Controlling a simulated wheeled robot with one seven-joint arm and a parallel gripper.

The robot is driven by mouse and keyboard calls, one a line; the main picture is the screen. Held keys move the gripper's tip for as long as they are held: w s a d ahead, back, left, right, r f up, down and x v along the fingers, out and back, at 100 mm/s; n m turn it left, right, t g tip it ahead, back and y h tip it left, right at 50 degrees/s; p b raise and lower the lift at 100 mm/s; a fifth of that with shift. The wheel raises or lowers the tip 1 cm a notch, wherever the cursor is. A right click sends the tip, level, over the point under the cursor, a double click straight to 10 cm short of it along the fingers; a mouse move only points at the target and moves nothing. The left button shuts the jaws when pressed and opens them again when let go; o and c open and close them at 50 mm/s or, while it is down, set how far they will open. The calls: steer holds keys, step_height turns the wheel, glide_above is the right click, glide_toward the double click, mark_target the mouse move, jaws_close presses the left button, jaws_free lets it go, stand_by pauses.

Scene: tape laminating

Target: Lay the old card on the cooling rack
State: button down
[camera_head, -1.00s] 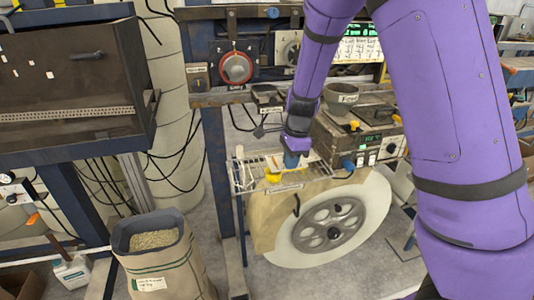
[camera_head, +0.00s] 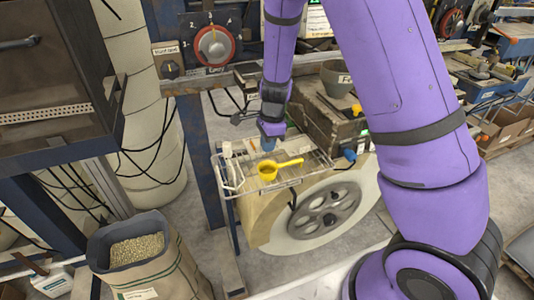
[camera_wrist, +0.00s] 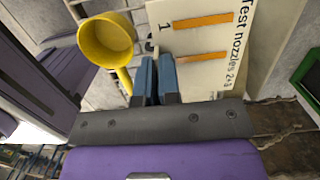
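The old card (camera_wrist: 212,60) is a cream card with orange strips and the writing "Test nozzles 2+3", seen face-on in the wrist view. My gripper (camera_wrist: 157,68) has two blue fingers close together at the card's left edge; the right one overlaps the card. I cannot tell whether the card is pinched between them or just below them. In the head view my gripper (camera_head: 268,145) points down over the wire cooling rack (camera_head: 301,178). The card's contact with the rack is not clear.
A yellow scoop (camera_head: 268,171) lies on the rack in front of my gripper; its cup (camera_wrist: 106,38) is left of the fingers in the wrist view. A machine with a grey bowl (camera_head: 338,80) stands right behind the rack. A grain sack (camera_head: 150,270) stands at lower left.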

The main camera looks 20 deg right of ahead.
steer(key=shift+f, duration=2)
steer(key=shift+f, duration=0.15)
steer(key=c, duration=1.6)
jaws_free()
